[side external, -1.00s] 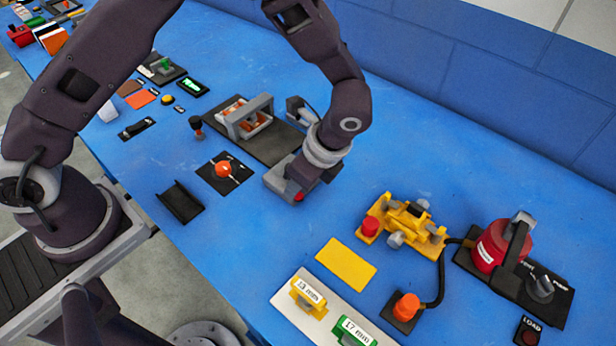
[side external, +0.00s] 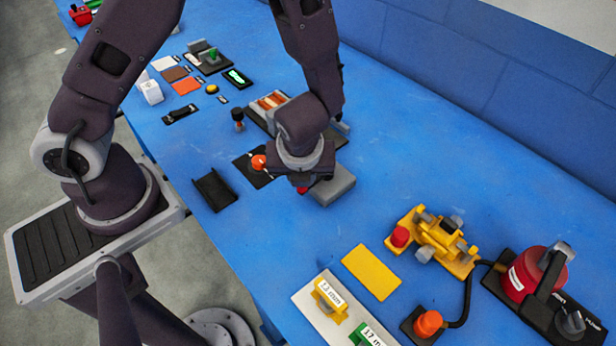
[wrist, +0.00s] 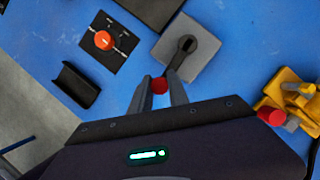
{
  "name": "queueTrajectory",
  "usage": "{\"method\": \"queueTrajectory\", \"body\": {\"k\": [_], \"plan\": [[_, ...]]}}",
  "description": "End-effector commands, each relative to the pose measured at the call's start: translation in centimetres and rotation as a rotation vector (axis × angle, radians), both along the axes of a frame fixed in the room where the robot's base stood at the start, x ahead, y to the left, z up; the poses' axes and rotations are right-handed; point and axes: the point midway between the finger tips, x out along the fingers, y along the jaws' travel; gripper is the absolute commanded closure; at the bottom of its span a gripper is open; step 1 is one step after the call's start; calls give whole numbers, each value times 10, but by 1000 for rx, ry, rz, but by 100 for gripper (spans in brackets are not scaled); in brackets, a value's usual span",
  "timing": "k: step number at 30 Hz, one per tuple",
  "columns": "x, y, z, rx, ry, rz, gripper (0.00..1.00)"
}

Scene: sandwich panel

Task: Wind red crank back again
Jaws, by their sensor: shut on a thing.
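The crank's grey square box (side external: 333,186) sits on the blue table and also shows in the wrist view (wrist: 182,52). In the wrist view a black crank arm (wrist: 180,58) runs from the box's top toward the red knob (wrist: 159,86). My gripper (wrist: 158,82) is shut on the red knob, with one grey finger on each side of it. In the side view my gripper (side external: 302,184) is just left of the box, and the red knob shows a little below it. My wrist hides part of the box there.
Left of the box is a black panel with an orange-red knob (wrist: 104,40). A black channel holder (side external: 214,190) lies farther left. A yellow device with a red knob (side external: 400,236) stands to the right. Behind my wrist is a tray of orange-brown pieces (side external: 270,101).

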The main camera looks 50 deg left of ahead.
Motion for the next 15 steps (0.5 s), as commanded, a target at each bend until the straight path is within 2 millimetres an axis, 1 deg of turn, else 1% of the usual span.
{"method": "queueTrajectory", "body": {"k": [6, 15], "plan": [[0, 7, 0, 2, 0, -74, 100], [0, 10, 0, 3, -1, -105, 100]]}}
